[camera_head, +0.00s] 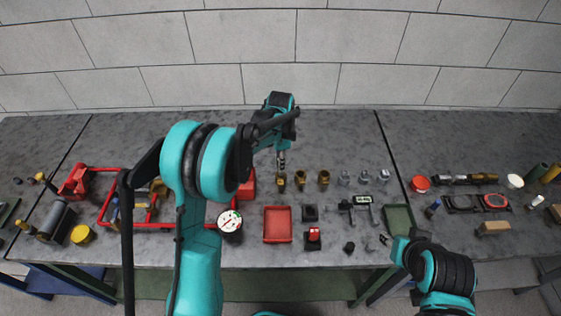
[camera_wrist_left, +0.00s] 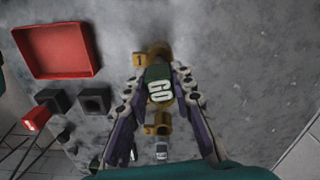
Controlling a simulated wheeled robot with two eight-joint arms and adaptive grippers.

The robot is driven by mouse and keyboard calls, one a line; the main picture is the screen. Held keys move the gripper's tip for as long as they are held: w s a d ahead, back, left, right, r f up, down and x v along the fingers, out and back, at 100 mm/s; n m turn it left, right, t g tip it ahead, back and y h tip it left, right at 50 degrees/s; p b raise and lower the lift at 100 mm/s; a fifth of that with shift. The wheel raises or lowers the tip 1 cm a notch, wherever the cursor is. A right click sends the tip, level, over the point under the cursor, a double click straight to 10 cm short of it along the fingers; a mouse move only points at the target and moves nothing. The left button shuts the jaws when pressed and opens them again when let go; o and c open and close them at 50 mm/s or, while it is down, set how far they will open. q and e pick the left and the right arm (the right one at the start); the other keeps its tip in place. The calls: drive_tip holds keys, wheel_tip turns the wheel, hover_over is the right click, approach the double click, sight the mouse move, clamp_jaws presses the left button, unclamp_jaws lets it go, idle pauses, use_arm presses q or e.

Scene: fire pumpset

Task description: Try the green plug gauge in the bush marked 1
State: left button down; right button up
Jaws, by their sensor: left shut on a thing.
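My left gripper (camera_head: 281,158) is shut on the green plug gauge (camera_wrist_left: 159,86), whose face reads GO between the fingers in the left wrist view. It is above the leftmost of three brass bushes (camera_head: 281,181); the others, a middle bush (camera_head: 300,178) and a right bush (camera_head: 323,178), stand in a row. In the wrist view one brass bush (camera_wrist_left: 154,50) shows beyond the gauge and another (camera_wrist_left: 157,123) below it.
A red tray (camera_head: 265,238) lies in front of the bushes. Several steel pieces (camera_head: 364,176) stand right of them. Black blocks (camera_head: 310,213), a pressure gauge (camera_head: 230,221) and a green tray (camera_head: 399,208) sit nearby. Clear tabletop lies behind the bushes.

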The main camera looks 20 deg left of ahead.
use_arm(q)
drive_tip(key=shift+f+b, duration=0.45)
drive_tip(key=shift+f, duration=0.2)
drive_tip(key=shift+r, duration=0.2)
idle(1.1)
drive_tip(key=shift+r+p, duration=1.2)
drive_tip(key=shift+r, duration=0.55)
